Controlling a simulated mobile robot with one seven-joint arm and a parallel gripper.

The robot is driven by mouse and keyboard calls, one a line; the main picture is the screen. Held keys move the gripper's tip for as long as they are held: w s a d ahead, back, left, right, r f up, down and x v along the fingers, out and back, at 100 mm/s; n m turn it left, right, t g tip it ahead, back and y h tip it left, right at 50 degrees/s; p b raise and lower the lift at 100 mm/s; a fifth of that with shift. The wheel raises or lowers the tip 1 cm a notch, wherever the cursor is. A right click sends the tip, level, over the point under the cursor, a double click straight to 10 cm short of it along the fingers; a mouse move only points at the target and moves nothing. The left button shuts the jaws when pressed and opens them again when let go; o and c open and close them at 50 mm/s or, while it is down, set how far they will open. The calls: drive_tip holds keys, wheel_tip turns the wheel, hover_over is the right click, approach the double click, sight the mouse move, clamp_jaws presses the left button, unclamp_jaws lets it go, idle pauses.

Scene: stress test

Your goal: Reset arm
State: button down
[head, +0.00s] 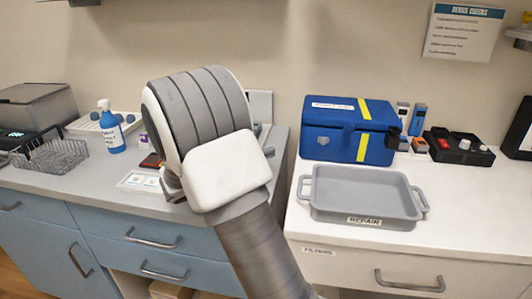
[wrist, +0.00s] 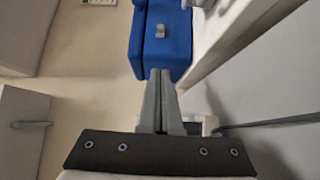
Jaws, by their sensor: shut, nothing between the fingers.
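My gripper (wrist: 161,76) shows in the wrist view, its two fingers together with nothing between them. Beyond the fingertips in that view is a blue case (wrist: 166,45); I cannot tell how far apart they are. In the head view my arm (head: 215,150) rises through the middle, bent at a grey and white joint. My gripper is not visible in the head view. The blue case (head: 340,145) with yellow stripes stands closed on the right counter there, to the right of my arm.
A grey tray (head: 360,180) labelled REPAIR sits on the right counter (head: 465,215), in front of the case. The left counter (head: 95,180) holds a wire basket (head: 50,158) and a blue bottle (head: 112,130). A black tray (head: 460,150) stands at the right.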

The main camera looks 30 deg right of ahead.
drive_tip(key=s+g+y, duration=0.1)
drive_tip(key=s+y, duration=0.1)
drive_tip(key=s, duration=0.3)
drive_tip(key=s+m+g+y, duration=0.1)
drive_tip(key=s+y, duration=0.2)
drive_tip(key=s, duration=0.2)
drive_tip(key=s+m+g+y, duration=0.1)
drive_tip(key=s+y, duration=0.2)
drive_tip(key=s, duration=0.2)
drive_tip(key=shift+s+a+r, duration=0.2)
drive_tip(key=shift+a+r, duration=0.1)
drive_tip(key=shift+r, duration=0.05)
drive_tip(key=s+a+r+t+y, duration=0.2)
drive_tip(key=s+a+t+y, duration=0.4)
drive_tip(key=s+a+y, duration=0.65)
wheel_tip(320, 180, up, 21)
drive_tip(key=w+a+h+p, duration=0.1)
drive_tip(key=w+h+p, duration=0.1)
drive_tip(key=p, duration=1.9)
drive_tip(key=shift+a+f+h, duration=0.15)
drive_tip(key=shift+a+h, duration=0.1)
drive_tip(key=shift+h, duration=0.1)
drive_tip(key=shift+d, duration=0.1)
